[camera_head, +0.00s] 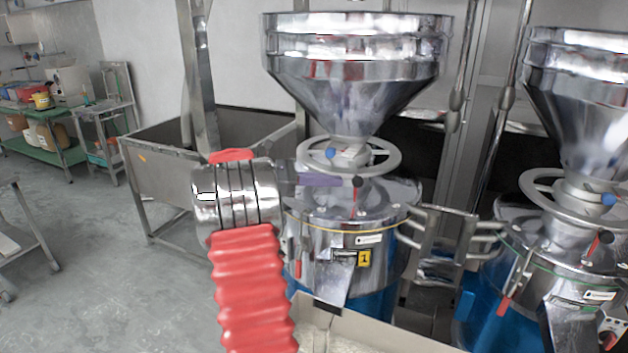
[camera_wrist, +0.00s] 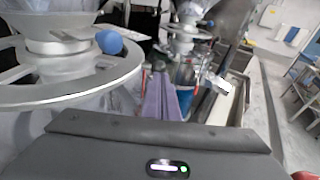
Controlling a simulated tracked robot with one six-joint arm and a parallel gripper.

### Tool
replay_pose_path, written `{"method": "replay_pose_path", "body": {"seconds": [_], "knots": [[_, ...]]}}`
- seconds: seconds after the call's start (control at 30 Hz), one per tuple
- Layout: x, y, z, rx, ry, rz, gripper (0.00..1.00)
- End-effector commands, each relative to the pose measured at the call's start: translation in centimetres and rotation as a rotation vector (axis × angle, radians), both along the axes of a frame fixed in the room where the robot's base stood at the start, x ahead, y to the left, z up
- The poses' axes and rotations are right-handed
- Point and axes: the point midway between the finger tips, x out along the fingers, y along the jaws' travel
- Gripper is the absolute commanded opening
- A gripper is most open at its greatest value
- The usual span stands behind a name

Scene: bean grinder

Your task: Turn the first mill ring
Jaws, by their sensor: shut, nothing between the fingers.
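The first mill ring (camera_head: 385,152) is a silver spoked handwheel under the hopper of the mill with the yellow "1" label. A blue knob (camera_head: 330,153) sits on it, and a red lever with a black knob (camera_head: 357,181) stands just below. My gripper (camera_head: 338,180) has purple fingers, shut and empty, at the ring's front left, slightly below its rim. In the wrist view the ring (camera_wrist: 75,95) fills the left side with its blue knob (camera_wrist: 109,42), and my gripper (camera_wrist: 160,92) points past its right side. I cannot tell whether fingers and ring touch.
A second mill with its own ring (camera_head: 533,180) stands at the right. A pale open bin (camera_head: 385,332) is below the first mill's chute. A steel tub (camera_head: 160,165) stands behind my arm. The floor (camera_head: 100,270) at left is mostly clear.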

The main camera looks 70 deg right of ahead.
Motion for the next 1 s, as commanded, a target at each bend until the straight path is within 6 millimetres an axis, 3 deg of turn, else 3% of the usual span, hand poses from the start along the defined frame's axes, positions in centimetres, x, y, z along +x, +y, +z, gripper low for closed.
{"method": "replay_pose_path", "body": {"seconds": [0.2, 1.0], "knots": [[-2.1, -1.1, -0.3, -0.001, 0.0, 0.0, 0.0], [-3.9, -1.5, -0.4, 0.0, 0.0, 0.0, 0.0]]}}
